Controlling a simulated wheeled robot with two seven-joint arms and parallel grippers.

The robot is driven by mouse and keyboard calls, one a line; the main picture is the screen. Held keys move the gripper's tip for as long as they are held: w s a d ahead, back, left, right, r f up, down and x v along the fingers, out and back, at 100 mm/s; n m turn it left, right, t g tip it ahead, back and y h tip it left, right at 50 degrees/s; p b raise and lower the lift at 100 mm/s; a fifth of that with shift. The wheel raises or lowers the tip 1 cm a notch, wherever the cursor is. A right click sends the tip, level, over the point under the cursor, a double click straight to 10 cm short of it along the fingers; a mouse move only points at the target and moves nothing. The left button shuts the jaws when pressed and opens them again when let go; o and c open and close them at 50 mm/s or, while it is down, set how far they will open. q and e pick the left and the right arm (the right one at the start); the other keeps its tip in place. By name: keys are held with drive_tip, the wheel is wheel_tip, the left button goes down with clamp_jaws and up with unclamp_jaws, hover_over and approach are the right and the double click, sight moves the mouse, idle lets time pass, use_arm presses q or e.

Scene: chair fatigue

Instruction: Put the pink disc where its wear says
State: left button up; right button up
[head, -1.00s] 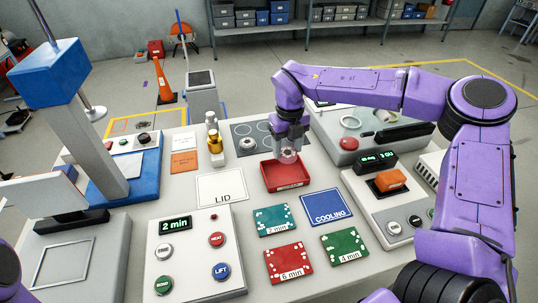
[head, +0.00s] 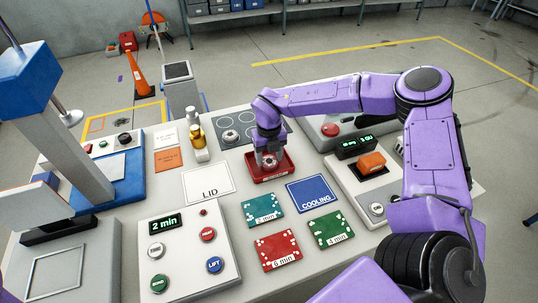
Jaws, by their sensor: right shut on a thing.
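My right gripper (head: 269,157) points down over the red tray (head: 272,179) near the middle of the table. It is shut on a small round, pale pinkish disc (head: 270,162), which shows low between the fingers, at or just inside the tray. The fingers hide part of the disc, and its wear marks are too small to read. I cannot tell whether it touches the tray floor. My left gripper is out of view.
Mats read 2 min (head: 263,210), 4 min (head: 331,231), 6 min (head: 278,250), COOLING (head: 315,194) and LID (head: 208,184). A button panel (head: 185,267) displays 2 min. A burner plate (head: 228,133) and small bottles (head: 197,139) stand behind; a press (head: 70,140) stands left.

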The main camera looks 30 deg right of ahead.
sight(269, 160)
drive_tip(key=o, duration=1)
drive_tip(key=shift+f, duration=0.15)
drive_tip(key=shift+o, duration=0.2)
drive_tip(key=shift+r, duration=0.35)
wheel_tip(269, 160, up, 12)
drive_tip(key=b, duration=0.1)
drive_tip(key=shift+f+b, duration=0.15)
drive_tip(key=shift+b, duration=0.15)
